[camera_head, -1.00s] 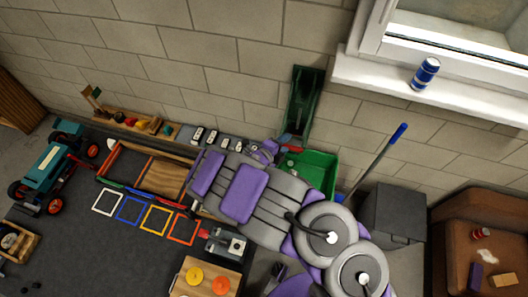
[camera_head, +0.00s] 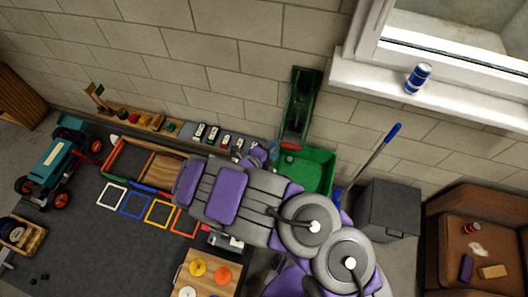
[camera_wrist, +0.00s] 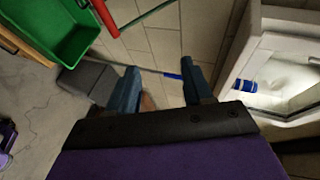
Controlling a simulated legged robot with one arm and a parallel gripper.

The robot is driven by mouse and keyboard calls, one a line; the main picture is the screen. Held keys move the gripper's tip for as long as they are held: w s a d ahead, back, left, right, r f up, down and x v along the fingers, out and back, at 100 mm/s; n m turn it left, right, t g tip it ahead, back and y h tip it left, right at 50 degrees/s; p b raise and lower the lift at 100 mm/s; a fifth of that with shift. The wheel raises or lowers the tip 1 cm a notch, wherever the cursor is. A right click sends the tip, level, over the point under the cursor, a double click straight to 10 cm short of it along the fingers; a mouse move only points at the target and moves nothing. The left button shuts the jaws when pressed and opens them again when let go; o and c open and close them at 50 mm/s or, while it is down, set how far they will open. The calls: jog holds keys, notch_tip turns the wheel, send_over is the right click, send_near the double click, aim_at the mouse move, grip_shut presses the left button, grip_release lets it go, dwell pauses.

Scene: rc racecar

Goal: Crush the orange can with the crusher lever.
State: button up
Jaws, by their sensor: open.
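The can crusher (camera_head: 301,100) is a tall dark green frame mounted on the block wall. Its red lever handle (camera_head: 291,146) sticks out near the bottom; a red bar, which looks like this lever, shows at the upper left of the wrist view (camera_wrist: 105,14). A green bin (camera_head: 318,160) stands below the crusher. I cannot make out an orange can in either view. My gripper (camera_wrist: 160,84) is open, its two blue fingers apart with nothing held between them. In the head view my arm reaches toward the crusher's base and largely hides the gripper.
A blue can (camera_head: 418,78) stands on the window sill. A blue-handled pole (camera_head: 374,158) leans by a grey box (camera_head: 389,210). A red can (camera_head: 471,228) lies on the brown armchair (camera_head: 440,245). Toy cars and coloured square frames line the mat at left.

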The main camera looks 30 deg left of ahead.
jog(key=shift+p+v, duration=0.8)
jog(key=shift+v, duration=1.7)
jog(key=shift+w+r, duration=0.1)
jog(key=shift+r, duration=0.1)
